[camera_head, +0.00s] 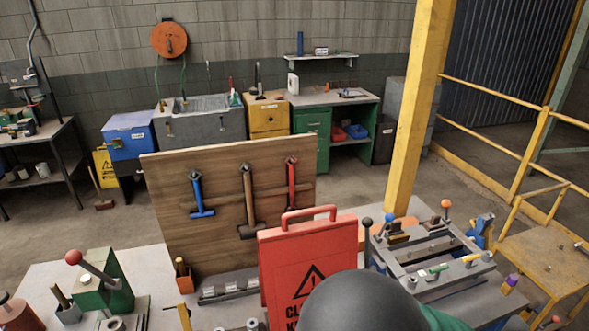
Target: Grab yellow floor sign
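A yellow floor sign (105,168) stands on the floor in the far left background, beside the blue bin. It is small in this view, and its lower part is close to a broom. A larger red sign (308,255) with a handle on top and a black warning triangle stands upright on the near workbench, at the centre. A dark rounded shape (362,304) at the bottom edge covers part of the red sign's lower right. Neither of my grippers can be made out in this view.
A yellow post (415,110) rises at right. Floor is open between bench and back wall.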

